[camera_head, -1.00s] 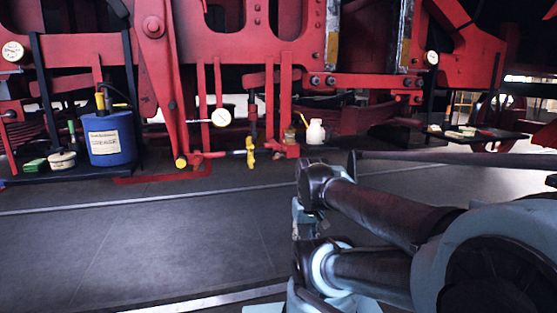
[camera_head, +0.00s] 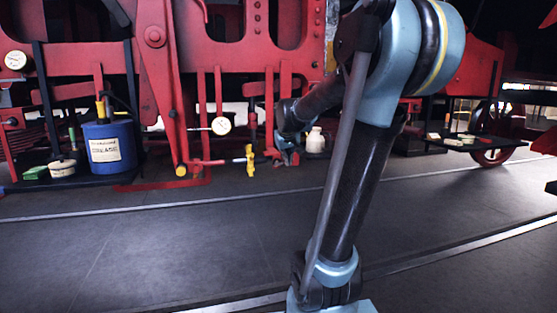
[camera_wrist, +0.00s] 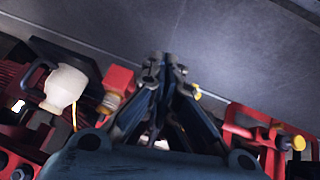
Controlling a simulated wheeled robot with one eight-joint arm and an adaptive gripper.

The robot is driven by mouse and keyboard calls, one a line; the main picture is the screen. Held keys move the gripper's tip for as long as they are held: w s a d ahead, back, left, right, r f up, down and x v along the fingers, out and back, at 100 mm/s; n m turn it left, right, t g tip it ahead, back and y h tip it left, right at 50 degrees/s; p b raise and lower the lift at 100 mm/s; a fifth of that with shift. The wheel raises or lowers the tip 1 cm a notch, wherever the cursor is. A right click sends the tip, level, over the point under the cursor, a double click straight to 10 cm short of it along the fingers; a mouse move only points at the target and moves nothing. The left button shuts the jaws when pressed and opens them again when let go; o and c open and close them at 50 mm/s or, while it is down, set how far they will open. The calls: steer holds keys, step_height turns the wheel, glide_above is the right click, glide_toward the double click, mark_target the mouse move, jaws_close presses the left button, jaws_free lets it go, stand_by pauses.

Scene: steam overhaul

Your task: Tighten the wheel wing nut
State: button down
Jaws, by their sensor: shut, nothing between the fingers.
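A yellow winged piece (camera_head: 250,160), which looks like the wing nut, stands upright on the red pipework low on the engine in the head view. In the wrist view a small bit of yellow (camera_wrist: 197,92) shows just right of my fingers, mostly hidden behind them. My gripper (camera_head: 290,157) is low, a little right of the winged piece, and appears apart from it. In the wrist view my gripper (camera_wrist: 168,60) is shut and empty, its fingertips over the dark floor.
A white bottle (camera_head: 315,142) stands just right of my gripper; it also shows in the wrist view (camera_wrist: 65,86). A gauge (camera_head: 221,125) and a yellow-ended red pipe (camera_head: 181,171) are on the left. A blue grease tub (camera_head: 108,150) stands further left. The front floor is clear.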

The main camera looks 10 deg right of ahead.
steer(key=w+a+r+n+t, duration=0.1)
steer(key=w+r, duration=0.1)
steer(key=w, duration=0.5)
steer(key=w+a+r+t, duration=0.1)
steer(key=w+r, duration=0.2)
steer(key=w, duration=0.5)
glide_above(278, 164)
steer(key=f, duration=0.7)
steer(key=shift+s+a, duration=0.25)
steer(key=shift+a, duration=0.05)
steer(key=shift+d+f, duration=0.2)
steer(key=shift+f, duration=0.35)
steer(key=shift+d+f, duration=0.15)
steer(key=shift+f, duration=0.4)
steer(key=shift+d+f, duration=0.2)
steer(key=shift+f, duration=0.55)
steer(key=shift+a, duration=0.1)
